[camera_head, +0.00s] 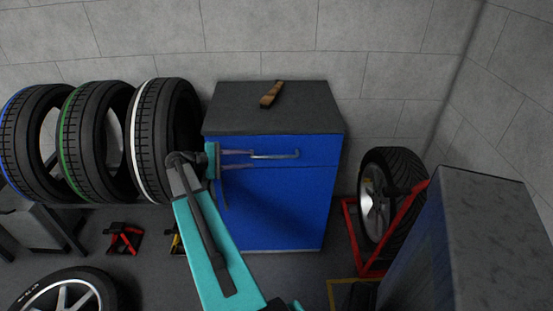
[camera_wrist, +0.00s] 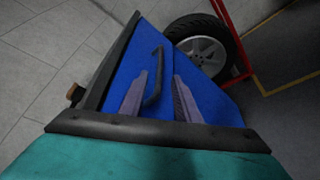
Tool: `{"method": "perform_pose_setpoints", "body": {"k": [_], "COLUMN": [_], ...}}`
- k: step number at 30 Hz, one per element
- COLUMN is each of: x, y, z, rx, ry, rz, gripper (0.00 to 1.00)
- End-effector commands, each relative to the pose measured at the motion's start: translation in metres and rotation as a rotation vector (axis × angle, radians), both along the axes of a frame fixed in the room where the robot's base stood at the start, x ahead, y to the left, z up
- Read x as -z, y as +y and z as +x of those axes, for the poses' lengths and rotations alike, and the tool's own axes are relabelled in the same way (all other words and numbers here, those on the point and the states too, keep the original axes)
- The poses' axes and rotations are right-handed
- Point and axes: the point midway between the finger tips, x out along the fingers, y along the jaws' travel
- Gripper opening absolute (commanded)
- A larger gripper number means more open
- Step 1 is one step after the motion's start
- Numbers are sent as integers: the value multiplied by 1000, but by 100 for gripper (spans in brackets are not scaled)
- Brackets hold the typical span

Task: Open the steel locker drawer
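The steel locker (camera_head: 275,205) is a blue cabinet with a dark top against the back wall. Its drawer (camera_head: 318,148) is the upper blue front and looks shut. A grey bar handle (camera_head: 275,156) runs across the drawer; it also shows as a dark bar in the wrist view (camera_wrist: 153,88). My gripper (camera_head: 250,159) is open in front of the drawer, near the left part of the handle. In the wrist view its two grey fingers (camera_wrist: 160,76) are apart, with the handle seen between them. I cannot tell whether either finger touches the handle.
A brown wooden-looking item (camera_head: 271,94) lies on the locker top. Tyres (camera_head: 92,140) stand in a row at the left. A wheel (camera_head: 380,200) in a red stand is right of the locker. A grey-topped block (camera_head: 490,215) stands at the near right.

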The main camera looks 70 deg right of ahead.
Motion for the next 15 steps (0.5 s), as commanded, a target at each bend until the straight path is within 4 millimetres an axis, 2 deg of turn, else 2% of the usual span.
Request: {"method": "perform_pose_setpoints", "body": {"k": [15], "x": [13], "y": [-42], "z": [-52], "rx": [3], "ry": [1], "rz": [0], "gripper": [30]}}
